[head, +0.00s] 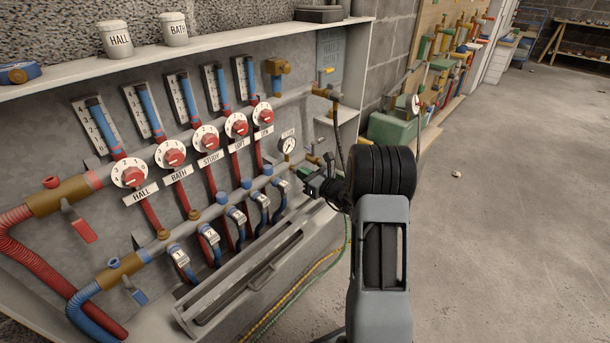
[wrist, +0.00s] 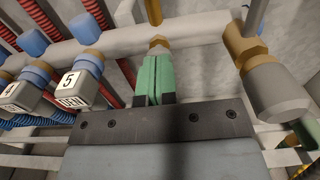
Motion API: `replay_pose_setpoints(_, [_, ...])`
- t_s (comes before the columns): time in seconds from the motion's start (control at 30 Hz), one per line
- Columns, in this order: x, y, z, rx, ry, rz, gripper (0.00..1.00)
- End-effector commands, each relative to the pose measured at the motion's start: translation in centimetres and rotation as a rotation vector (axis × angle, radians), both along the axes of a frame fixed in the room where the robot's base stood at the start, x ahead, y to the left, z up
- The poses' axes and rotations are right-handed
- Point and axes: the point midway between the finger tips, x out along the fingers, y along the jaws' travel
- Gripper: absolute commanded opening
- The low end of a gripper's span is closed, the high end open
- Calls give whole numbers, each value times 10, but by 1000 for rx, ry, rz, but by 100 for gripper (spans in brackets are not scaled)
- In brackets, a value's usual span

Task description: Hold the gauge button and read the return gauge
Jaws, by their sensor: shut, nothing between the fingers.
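The return gauge (head: 287,147) is a small round white dial above the lower pipe, right of the dial row, in the head view. Its dark needle is too small to read. In the wrist view the dial is out of frame; a brass stem (wrist: 153,12) rises above the grey pipe. A brass button-like stub (wrist: 159,43) sits on the pipe below that stem. My gripper (wrist: 158,58) has green fingers pressed together and empty, their tips right at this stub; I cannot tell whether they press it. In the head view my gripper (head: 303,172) is just below the gauge.
Valve heads tagged with numbers, such as 5 DEN (wrist: 72,90), hang left of my fingers. A grey-capped brass fitting (wrist: 275,90) is close on the right. A slotted grey tray (head: 245,270) lies below. Open floor (head: 500,200) is at right.

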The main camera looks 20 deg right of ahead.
Motion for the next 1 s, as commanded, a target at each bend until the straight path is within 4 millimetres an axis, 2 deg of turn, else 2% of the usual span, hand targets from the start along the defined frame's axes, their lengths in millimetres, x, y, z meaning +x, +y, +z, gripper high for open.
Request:
replay_pose_setpoints(0.17, [15, 7, 0, 0, -1, 1, 0])
replay_pose_setpoints(1.0, [16, 10, 2, -2, -5, 7, 0])
